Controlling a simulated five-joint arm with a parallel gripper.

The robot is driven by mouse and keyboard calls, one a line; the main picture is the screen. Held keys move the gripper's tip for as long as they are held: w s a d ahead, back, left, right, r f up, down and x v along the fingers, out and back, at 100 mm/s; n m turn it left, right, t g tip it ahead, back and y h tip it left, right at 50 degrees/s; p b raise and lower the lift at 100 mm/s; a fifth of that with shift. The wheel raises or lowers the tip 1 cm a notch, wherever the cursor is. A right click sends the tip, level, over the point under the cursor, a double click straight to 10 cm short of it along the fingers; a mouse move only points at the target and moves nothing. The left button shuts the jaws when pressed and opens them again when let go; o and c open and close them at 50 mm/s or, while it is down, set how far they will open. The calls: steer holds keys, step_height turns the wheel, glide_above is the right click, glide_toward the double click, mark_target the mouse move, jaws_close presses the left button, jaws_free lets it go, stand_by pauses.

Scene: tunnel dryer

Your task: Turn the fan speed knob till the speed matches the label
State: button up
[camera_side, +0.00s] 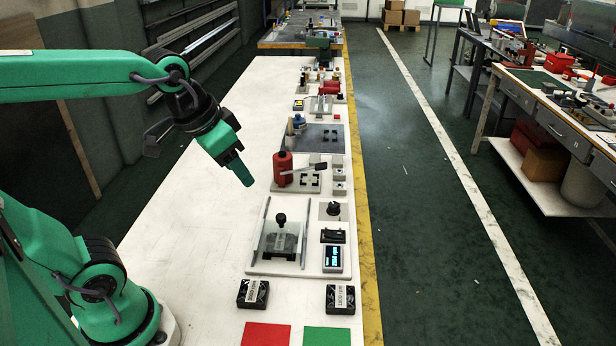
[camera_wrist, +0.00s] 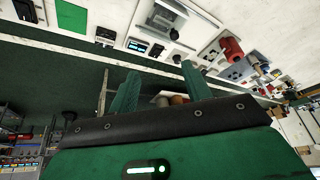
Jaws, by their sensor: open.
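A black knob (camera_side: 333,209) sits on a small pale plate at the right side of the white bench. Below it in the side view are a dark switch-like part (camera_side: 333,236) and a display (camera_side: 333,259) with lit cyan characters too small to read. In the wrist view the display (camera_wrist: 138,46) and the knob (camera_wrist: 176,59) show small near the top. Two black boxes carry white labels, left (camera_side: 252,293) and right (camera_side: 340,298); their print is unreadable. My gripper (camera_side: 243,176) is open and empty, above the bench and left of the knob; its fingers (camera_wrist: 160,88) are apart.
A fixture with two rails and a black-knobbed block (camera_side: 281,240) stands left of the display. A red bottle (camera_side: 282,168) stands behind it. Red (camera_side: 266,334) and green (camera_side: 327,336) mats lie at the front. The bench's left part is clear.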

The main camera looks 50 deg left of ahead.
steer(key=w+m+g, duration=0.1)
steer(key=w, duration=0.6)
steer(key=m+g, duration=0.4)
glide_above(334, 205)
step_height(334, 205, down, 16)
steer(key=shift+s+a+r, duration=0.1)
steer(key=shift+w+f, duration=0.2)
steer(key=shift+f, duration=0.15)
steer(key=shift+f, duration=0.1)
steer(key=shift+f, duration=3.75)
